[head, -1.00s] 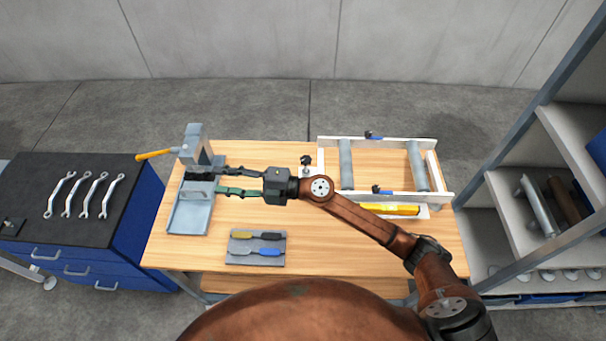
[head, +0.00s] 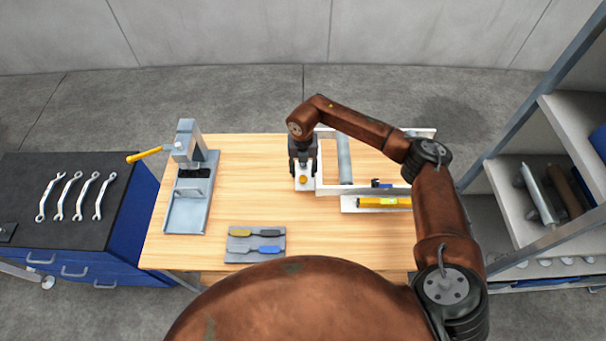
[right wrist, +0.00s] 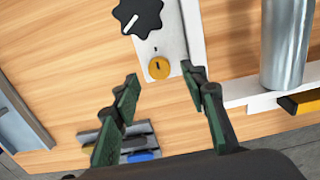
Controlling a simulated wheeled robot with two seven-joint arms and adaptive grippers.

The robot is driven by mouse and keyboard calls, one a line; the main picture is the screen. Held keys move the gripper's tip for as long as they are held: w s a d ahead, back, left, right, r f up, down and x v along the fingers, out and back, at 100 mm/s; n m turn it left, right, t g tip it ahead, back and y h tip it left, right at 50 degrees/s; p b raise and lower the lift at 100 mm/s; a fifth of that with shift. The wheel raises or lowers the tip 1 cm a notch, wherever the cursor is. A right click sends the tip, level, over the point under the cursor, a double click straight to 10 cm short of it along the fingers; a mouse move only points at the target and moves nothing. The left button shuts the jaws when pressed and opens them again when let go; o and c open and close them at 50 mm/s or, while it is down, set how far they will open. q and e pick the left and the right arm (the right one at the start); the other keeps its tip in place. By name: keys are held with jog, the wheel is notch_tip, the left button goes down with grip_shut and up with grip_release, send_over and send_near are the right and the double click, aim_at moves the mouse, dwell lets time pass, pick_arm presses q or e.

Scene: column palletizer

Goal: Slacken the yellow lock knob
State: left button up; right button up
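The yellow lock knob (head: 303,180) sits on a small white plate (head: 301,187) at the left end of the roller frame. In the right wrist view the knob (right wrist: 159,68) is a small round yellow disc with a dark mark, below a larger black lobed knob (right wrist: 138,14) with a white line. My right gripper (head: 302,163) is over the white plate. The right wrist view shows its green-padded fingers (right wrist: 163,83) spread apart and empty, with the yellow knob ahead between them, apart from both. My left gripper is not in view.
The roller frame (head: 320,178) is right of the plate, with a yellow level (head: 384,201) along its front. A grey press (head: 186,205) with a yellow lever stands left. A grey tool tray (head: 238,256) lies at the front. Bare wood separates the press and plate.

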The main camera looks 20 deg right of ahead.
aim_at(303, 178)
jog(key=shift+f, duration=1.7)
grip_shut()
